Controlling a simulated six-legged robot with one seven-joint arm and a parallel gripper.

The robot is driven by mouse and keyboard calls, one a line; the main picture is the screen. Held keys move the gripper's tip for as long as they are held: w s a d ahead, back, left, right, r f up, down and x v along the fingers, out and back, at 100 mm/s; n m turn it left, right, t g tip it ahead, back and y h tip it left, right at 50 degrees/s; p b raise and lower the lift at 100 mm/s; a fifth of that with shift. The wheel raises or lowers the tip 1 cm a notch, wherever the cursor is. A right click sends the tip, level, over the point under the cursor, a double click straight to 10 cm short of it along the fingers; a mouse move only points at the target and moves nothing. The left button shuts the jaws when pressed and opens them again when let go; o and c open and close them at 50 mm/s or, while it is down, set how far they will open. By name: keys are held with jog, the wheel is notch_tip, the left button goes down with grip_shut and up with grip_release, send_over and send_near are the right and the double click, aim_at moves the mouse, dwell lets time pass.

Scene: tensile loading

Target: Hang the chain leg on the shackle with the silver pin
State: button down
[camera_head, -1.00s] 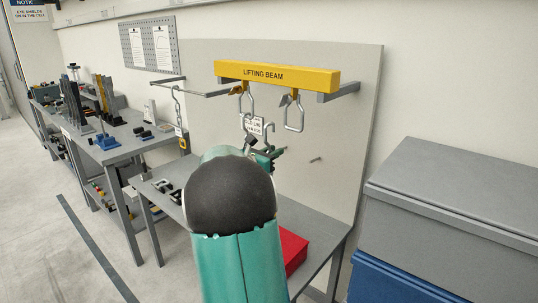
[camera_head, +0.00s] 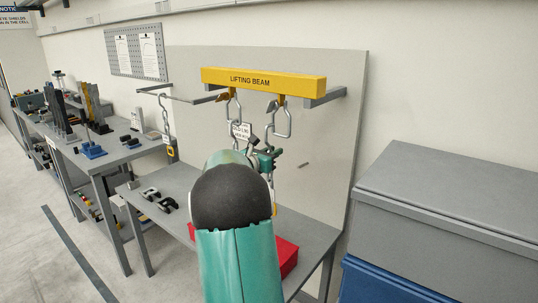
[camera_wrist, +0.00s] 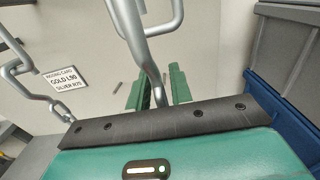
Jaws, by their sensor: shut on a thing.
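The yellow lifting beam (camera_head: 263,82) carries two hanging metal shackles, a left one (camera_head: 232,108) and a right one (camera_head: 282,122). Their pin colours are too small to tell. My gripper (camera_head: 262,160) is just below the right shackle, partly hidden behind my arm. In the wrist view its green fingers (camera_wrist: 158,88) are shut on a bent silver rod (camera_wrist: 148,62), seemingly the top of the chain leg. The rod meets or overlaps the right shackle's loop (camera_wrist: 178,18); I cannot tell whether it is hooked in. A yellow part (camera_head: 275,208) shows below my gripper.
A card (camera_wrist: 64,79) reads gold L50, silver R70. Another chain (camera_head: 165,122) hangs from the left rail. A red box (camera_head: 287,256) and dark shackles (camera_head: 158,200) lie on the grey table (camera_head: 310,232). Grey and blue chests (camera_head: 450,190) stand at right.

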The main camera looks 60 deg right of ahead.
jog(key=s+d+f, duration=0.1)
jog(key=d+f, duration=0.2)
jog(key=d, duration=0.3)
jog(key=shift+d, duration=0.2)
dwell(0.9)
jog(key=c, duration=1.3)
grip_release()
jog(key=shift+o, duration=0.7)
jog(key=shift+f, duration=0.25)
jog(key=w+a, duration=0.2)
jog(key=a, duration=1.1)
jog(key=shift+a+r, duration=0.15)
jog(key=shift+a, duration=0.2)
